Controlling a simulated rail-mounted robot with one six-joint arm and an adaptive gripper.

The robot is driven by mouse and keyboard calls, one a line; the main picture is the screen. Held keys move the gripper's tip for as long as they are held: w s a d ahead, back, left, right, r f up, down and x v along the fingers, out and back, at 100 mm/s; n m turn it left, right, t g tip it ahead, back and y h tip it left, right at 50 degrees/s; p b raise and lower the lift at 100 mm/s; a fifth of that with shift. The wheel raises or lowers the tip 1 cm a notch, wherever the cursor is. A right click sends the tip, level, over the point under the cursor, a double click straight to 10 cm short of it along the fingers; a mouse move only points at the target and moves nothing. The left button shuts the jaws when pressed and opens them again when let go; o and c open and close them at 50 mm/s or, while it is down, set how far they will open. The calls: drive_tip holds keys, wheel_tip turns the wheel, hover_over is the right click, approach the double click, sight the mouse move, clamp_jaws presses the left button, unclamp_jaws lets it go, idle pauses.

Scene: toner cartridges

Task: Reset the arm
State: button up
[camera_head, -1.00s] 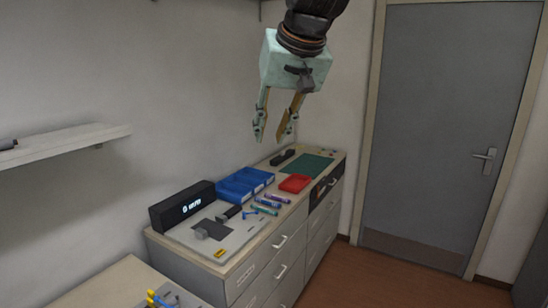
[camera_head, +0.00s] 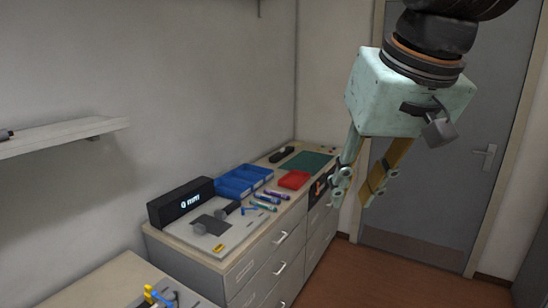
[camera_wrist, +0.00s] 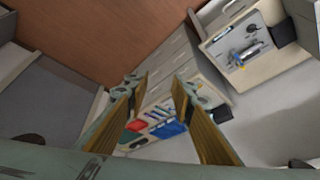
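My gripper (camera_head: 357,190) hangs from my arm in the upper right of the head view, high above the floor and to the right of the drawer cabinet. Its two fingers point down and stand apart with nothing between them. In the wrist view the fingers (camera_wrist: 160,115) are also apart, with the cabinet far beyond them.
The drawer cabinet (camera_head: 262,272) carries a black box (camera_head: 181,203), blue bins (camera_head: 243,181), a red tray (camera_head: 293,180), a green mat (camera_head: 306,161) and several markers. A grey door (camera_head: 432,205) stands behind my gripper. A wall shelf (camera_head: 60,138) is at the left. The floor (camera_head: 370,275) is clear.

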drive_tip(key=s+d+f+b, duration=0.1)
drive_tip(key=s+d+f, duration=0.2)
drive_tip(key=s, duration=0.7)
drive_tip(key=s+d+f+m+g+h+b, duration=0.1)
drive_tip(key=s+d+f, duration=0.3)
drive_tip(key=s+f, duration=0.4)
drive_tip(key=shift+s+f, duration=0.15)
drive_tip(key=shift+s, duration=0.8)
